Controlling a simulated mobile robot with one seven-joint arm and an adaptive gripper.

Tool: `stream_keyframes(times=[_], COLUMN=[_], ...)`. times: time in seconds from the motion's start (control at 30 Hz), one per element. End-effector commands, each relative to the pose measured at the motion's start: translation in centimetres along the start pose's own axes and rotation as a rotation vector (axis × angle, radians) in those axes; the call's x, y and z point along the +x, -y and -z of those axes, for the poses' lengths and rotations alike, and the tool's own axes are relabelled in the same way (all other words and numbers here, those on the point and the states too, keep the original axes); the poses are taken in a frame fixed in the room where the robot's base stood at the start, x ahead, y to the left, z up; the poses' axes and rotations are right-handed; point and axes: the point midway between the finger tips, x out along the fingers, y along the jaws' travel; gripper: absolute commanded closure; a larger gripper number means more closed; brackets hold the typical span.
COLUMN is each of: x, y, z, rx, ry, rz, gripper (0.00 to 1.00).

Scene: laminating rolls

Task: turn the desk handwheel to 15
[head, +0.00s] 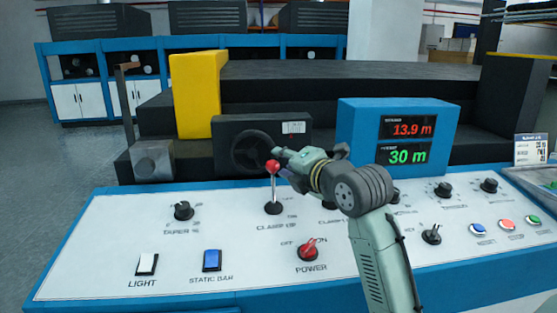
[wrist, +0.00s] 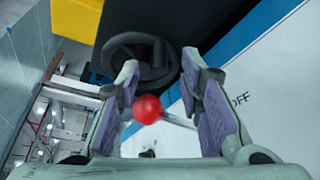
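The black handwheel (head: 249,152) is on the front of a dark box behind the sloped desk. A small white label (head: 293,127) on that box is too small to read. My gripper (head: 283,160) is just right of the wheel in the head view, above the desk. In the wrist view the wheel (wrist: 158,55) shows past my open fingertips (wrist: 162,68), apart from them. A red lever knob (wrist: 147,109) appears between the fingers, and its rod passes behind the right finger. I cannot tell whether it touches them.
The red-knobbed clamp lever (head: 272,167) stands upright beside my gripper. A blue display box (head: 360,135) reads 13.9 m and 30 m, right of the wheel. A yellow block (head: 198,95) stands behind left. Knobs, switches and a red power switch (head: 308,250) dot the panel.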

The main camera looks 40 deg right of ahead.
Motion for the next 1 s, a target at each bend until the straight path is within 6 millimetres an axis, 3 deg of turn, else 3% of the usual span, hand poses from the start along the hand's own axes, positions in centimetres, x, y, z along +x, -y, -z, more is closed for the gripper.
stream_keyframes(times=[0.2, 0.4, 0.83, 0.93, 0.97, 1.0], x=[-4.7, -7.2, -7.7, -7.3, -7.2, -7.2], y=[0.0, 0.0, -0.3, -3.4, -5.1, -8.2], z=[-0.1, 0.0, 0.0, -0.4, -0.7, -1.0], rx=[0.000, -0.001, 0.001, 0.014, 0.022, 0.040], ry=[0.002, 0.001, 0.001, 0.010, 0.014, 0.020], rz=[-0.001, -0.001, -0.007, -0.085, -0.130, -0.209], gripper=[0.66, 0.66, 0.66, 0.66, 0.66, 0.66])
